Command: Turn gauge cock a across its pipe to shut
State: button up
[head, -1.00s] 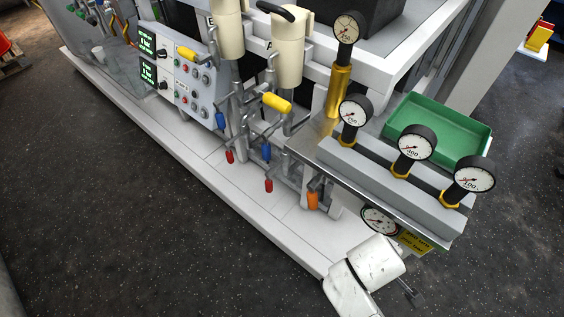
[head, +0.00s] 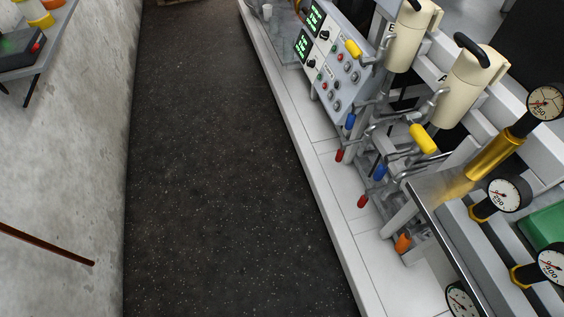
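Below vessel A, a yellow handle (head: 423,139), a blue handle (head: 380,172) and a red handle (head: 362,201) sit on grey pipework. An orange handle (head: 403,243) is lower right, under the metal shelf. No label shows which handle is gauge cock a. The yellow handle slants down to the right; its angle to its pipe is unclear. My gripper is not in view.
A panel with green displays (head: 332,50) and more coloured handles stand beyond. Several round gauges (head: 503,195) and a green tray (head: 547,226) are at the right. A dark floor aisle (head: 220,170) lies clear between the skid and a concrete wall (head: 70,150) at the left.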

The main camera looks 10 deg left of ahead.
aim_at(403, 242)
jog(key=i+j+u, duration=0.15)
jog(key=i+j, duration=0.15)
jog(key=i+j+u, duration=0.15)
jog(key=i, duration=0.35)
jog(key=i+j+u, duration=0.2)
jog(key=k+j+z, duration=0.15)
jog(key=j+z, duration=0.15)
jog(key=j, duration=0.1)
